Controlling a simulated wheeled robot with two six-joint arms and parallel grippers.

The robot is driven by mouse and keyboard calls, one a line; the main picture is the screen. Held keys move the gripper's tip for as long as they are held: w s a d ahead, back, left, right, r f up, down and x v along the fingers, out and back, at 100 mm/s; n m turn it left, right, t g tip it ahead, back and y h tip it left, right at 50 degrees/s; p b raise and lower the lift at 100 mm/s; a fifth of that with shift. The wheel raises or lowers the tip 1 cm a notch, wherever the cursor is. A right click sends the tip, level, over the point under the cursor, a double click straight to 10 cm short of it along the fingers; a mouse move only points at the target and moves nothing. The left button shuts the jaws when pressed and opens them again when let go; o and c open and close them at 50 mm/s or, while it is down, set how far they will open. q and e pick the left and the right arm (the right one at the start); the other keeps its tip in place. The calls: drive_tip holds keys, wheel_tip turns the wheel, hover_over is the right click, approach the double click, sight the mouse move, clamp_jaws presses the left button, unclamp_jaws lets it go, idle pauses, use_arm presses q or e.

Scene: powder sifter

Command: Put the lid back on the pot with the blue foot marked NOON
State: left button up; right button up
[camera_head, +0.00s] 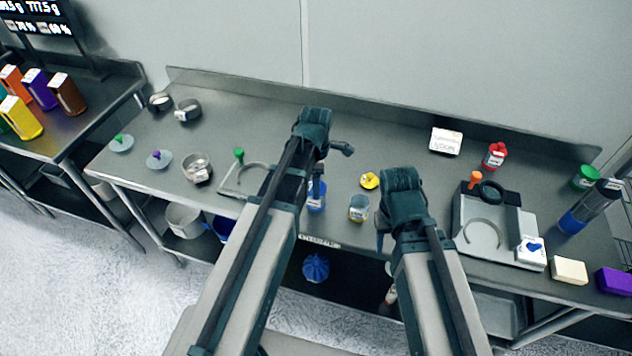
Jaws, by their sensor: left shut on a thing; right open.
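A small blue labelled item (316,203) stands near the table's front edge, directly under my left gripper (318,187). The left gripper is shut on the top of this blue item; the gripped part is mostly hidden. A small open-looking pot (358,208) with a bluish rim and a pale label stands to its right. A yellow lid (369,181) with a knob lies behind that pot. My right gripper (381,240) is open and empty, just right of the pot at the table edge. The labels are too small to read, so I cannot tell which pot says NOON.
A grey stand (490,245) with a ring is on the right, with a red pot (494,155) behind it. Clear tabletop lies behind the grippers.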

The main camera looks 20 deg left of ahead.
use_arm(q)
drive_tip(key=o, duration=1.3)
drive_tip(key=shift+c, duration=0.2)
drive_tip(key=shift+r, duration=0.15)
drive_tip(key=shift+r+p, duration=3.4)
drive_tip(key=shift+p, duration=0.15)
drive_tip(key=shift+c, duration=0.3)
clamp_jaws()
